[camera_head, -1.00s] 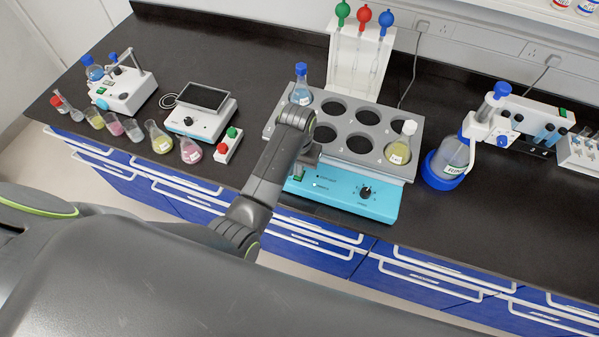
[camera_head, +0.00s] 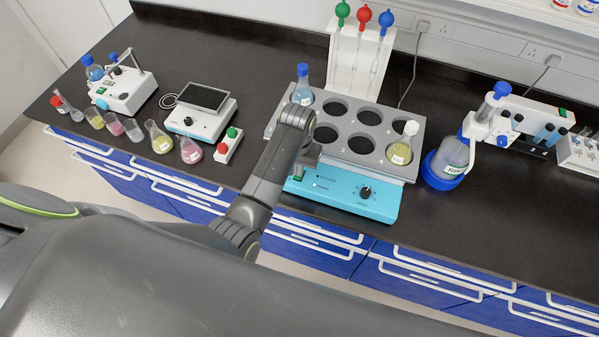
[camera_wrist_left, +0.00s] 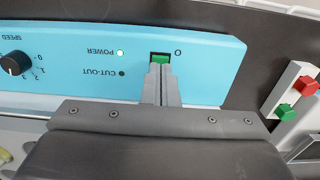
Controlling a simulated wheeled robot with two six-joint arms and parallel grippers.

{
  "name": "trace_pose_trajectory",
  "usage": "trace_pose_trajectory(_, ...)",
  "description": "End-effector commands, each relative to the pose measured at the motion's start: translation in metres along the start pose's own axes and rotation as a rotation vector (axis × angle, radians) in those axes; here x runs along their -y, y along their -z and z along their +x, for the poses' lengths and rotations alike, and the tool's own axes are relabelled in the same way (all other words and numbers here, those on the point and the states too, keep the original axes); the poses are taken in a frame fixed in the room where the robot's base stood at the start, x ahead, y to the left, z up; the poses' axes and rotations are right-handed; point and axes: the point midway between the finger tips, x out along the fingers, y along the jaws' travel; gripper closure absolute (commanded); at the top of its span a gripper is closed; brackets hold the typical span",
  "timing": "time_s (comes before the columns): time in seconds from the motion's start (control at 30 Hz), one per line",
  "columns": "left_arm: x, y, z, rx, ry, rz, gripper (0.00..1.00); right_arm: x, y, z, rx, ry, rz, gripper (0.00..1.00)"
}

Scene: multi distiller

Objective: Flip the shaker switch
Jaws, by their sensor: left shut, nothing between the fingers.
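The shaker (camera_head: 345,192) has a light blue front panel and a grey tray (camera_head: 345,152) with round holes. A blue-capped flask (camera_head: 302,88) and a yellow flask (camera_head: 401,150) stand in the tray. In the left wrist view, the green switch (camera_wrist_left: 160,57) sits in a dark slot on the panel (camera_wrist_left: 205,75), beside the lit POWER lamp (camera_wrist_left: 120,53). My left gripper (camera_wrist_left: 161,70) is shut and empty, its fingertips at the lower edge of the switch; I cannot tell whether they touch it. In the head view, my left arm hides part of the panel. My right gripper is not in view.
A small box with red and green buttons (camera_head: 228,145) and several flasks stand left of the shaker. A pipette rack (camera_head: 358,60) is behind. Bare bench (camera_head: 500,220) lies at the right front.

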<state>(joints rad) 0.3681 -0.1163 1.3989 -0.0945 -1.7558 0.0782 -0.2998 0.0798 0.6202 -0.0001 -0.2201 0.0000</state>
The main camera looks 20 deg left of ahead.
Motion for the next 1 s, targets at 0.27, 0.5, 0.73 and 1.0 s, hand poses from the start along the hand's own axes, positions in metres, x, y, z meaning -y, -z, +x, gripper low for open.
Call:
trace_pose_trajectory(0.27, 0.000, 0.000, 0.001, 0.000, 0.000, 0.000, 1.00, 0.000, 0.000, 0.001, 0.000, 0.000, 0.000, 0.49)
trace_pose_trajectory(0.5, 0.000, 0.000, 0.005, 0.000, 0.000, 0.000, 1.00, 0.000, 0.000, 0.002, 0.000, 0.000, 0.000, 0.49)
trace_pose_trajectory(0.73, 0.000, 0.000, 0.008, 0.000, 0.000, 0.000, 1.00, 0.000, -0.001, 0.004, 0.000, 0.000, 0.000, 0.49)
trace_pose_trajectory(1.0, 0.000, 0.000, 0.012, 0.001, 0.000, 0.000, 1.00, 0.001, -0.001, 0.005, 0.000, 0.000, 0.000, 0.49)
